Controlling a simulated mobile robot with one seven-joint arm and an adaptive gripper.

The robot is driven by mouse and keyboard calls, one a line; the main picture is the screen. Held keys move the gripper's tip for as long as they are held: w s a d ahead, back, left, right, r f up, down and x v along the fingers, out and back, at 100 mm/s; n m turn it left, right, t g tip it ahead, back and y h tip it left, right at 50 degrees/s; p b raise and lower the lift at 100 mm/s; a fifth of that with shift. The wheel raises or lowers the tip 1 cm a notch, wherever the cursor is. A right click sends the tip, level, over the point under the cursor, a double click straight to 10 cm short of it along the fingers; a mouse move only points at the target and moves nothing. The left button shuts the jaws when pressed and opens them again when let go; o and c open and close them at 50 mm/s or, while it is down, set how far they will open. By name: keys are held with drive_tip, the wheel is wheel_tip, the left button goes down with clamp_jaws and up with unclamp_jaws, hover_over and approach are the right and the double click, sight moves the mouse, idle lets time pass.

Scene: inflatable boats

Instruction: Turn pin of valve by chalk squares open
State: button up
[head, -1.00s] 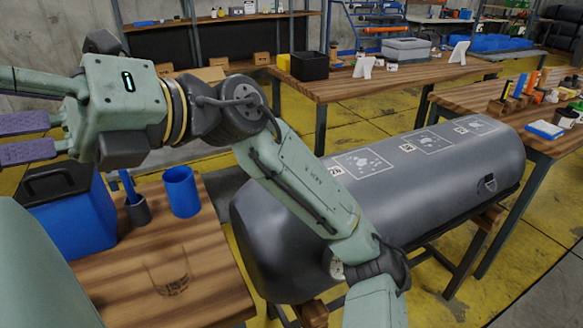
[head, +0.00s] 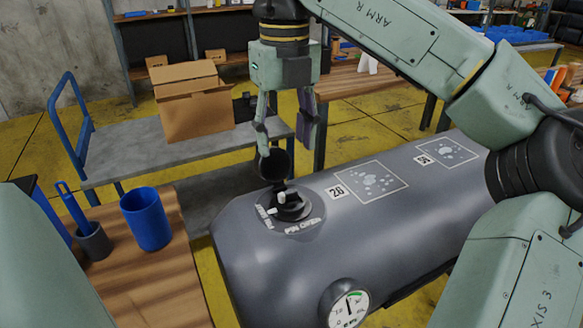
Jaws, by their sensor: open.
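The valve (head: 290,208) is a black round fitting on top of the grey inflatable tube (head: 250,262), near its left end and beside the chalk squares (head: 370,181). White lettering rings it; one part seems to read "PIN OPEN". A small light pin (head: 282,197) shows at its centre; its exact turn is hard to tell. A round black cap (head: 275,164) stands up at the valve's far side. My gripper (head: 285,142) points down above and slightly behind the valve in the picture. Its two fingers are apart, with nothing between them, and appear clear of the valve.
A pressure gauge (head: 347,308) sits on the tube's near side. A wooden table with a blue cup (head: 146,218) and a grey cup (head: 93,241) is at left. A cart (head: 150,150) with a cardboard box (head: 192,100) stands behind. My arm covers the right side.

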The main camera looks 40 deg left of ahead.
sight(288, 197)
drive_tip(key=f, duration=1)
drive_tip(key=shift+w+f, duration=0.2)
drive_tip(key=shift+f, duration=0.1)
drive_tip(key=shift+c, duration=0.6)
drive_tip(key=c, duration=1)
